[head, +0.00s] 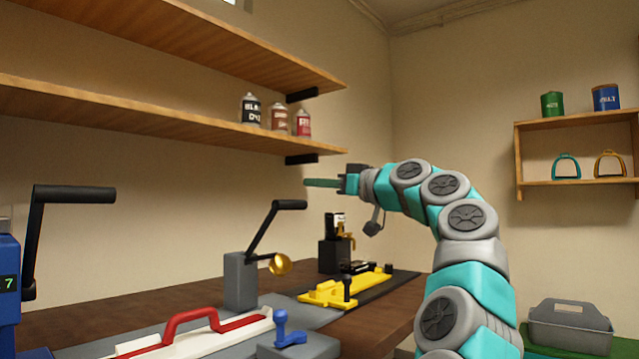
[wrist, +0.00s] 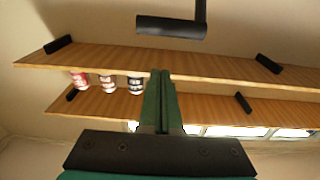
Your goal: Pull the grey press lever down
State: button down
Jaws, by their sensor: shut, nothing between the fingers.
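The grey press (head: 241,281) stands on the bench, with a brass-coloured cup (head: 281,264) at its side. Its black lever slants up to the right and ends in a raised, level black handle (head: 290,204). My gripper (head: 308,183) points left in the head view, just above and right of that handle in the picture, with a visible gap. Its green fingers are together and empty; they also show in the wrist view (wrist: 160,75). A black handle (wrist: 171,27) on a dark arm lies beyond the fingertips there, apart from them; it looks like the same handle.
A blue press (head: 9,285) with its own black lever stands at far left. A red-handled white tool (head: 200,343), a yellow fixture (head: 345,290) and a black stand (head: 334,256) are on the bench. A shelf with cans (head: 278,117) runs above.

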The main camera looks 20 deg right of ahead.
aim_at(296, 201)
jog(key=p+x, duration=0.3)
jog(key=x, duration=0.4)
jog(key=shift+w+a+r, duration=0.1)
jog(key=shift+w+a, duration=0.15)
jog(key=shift+w, duration=0.1)
jog(key=shift+s+d+f+b, duration=0.2)
jog(key=shift+s+f+b, duration=0.15)
jog(key=shift+f+b, duration=0.25)
jog(key=shift+s+d+f+b, duration=0.2)
jog(key=shift+s+f+b, duration=0.1)
jog(key=shift+f+b, duration=0.2)
jog(key=shift+s+d+f+b, duration=0.15)
jog(key=shift+f+b, duration=0.15)
jog(key=shift+f, duration=0.25)
jog(key=shift+s+d+f, duration=0.1)
jog(key=shift+s, duration=0.1)
jog(key=shift+f+b, duration=0.1)
jog(key=shift+b, duration=0.2)
